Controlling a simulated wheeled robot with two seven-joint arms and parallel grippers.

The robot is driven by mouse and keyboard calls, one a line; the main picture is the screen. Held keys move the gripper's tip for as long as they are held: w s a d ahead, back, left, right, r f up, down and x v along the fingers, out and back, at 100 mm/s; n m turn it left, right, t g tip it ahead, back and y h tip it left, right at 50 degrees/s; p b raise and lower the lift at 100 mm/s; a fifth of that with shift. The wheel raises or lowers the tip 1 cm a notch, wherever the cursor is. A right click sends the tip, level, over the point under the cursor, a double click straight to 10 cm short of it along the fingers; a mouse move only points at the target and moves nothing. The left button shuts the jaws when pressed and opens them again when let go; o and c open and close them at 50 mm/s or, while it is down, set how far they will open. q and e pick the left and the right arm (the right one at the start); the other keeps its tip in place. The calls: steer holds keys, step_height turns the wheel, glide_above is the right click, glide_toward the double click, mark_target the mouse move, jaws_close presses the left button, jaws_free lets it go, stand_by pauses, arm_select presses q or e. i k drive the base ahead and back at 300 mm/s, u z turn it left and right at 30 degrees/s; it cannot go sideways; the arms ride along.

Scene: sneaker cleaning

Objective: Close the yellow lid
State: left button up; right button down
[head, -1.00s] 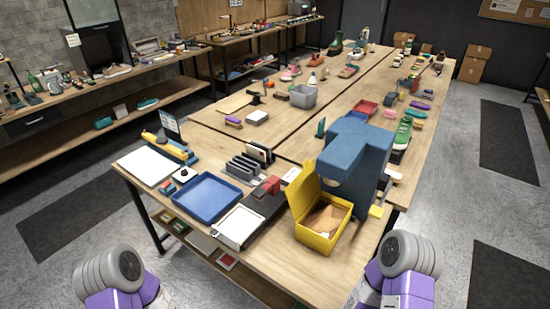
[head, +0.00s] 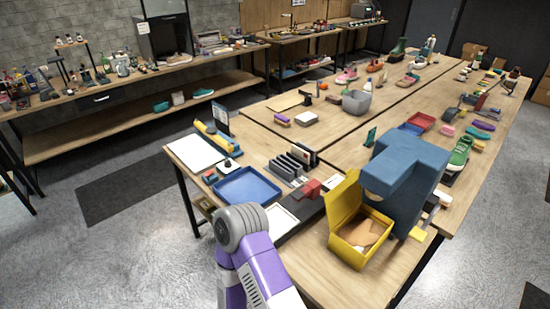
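A yellow box (head: 346,250) stands near the front right corner of the wooden table. Its yellow lid (head: 345,200) is raised at the box's left-back side, so the box is open. Brown, paper-like material (head: 366,232) shows inside. One purple and grey arm of mine rises from the bottom of the head view, left of the box and in front of the table edge. No gripper fingers can be made out on it. My other arm is out of the picture.
A large blue machine (head: 412,170) stands close behind and right of the box. Bare table top (head: 305,262) lies in front-left of the box.

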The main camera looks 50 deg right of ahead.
mark_target(339, 202)
steer(key=u, duration=0.2)
steer(key=i, duration=1.7)
steer(key=z, duration=2.5)
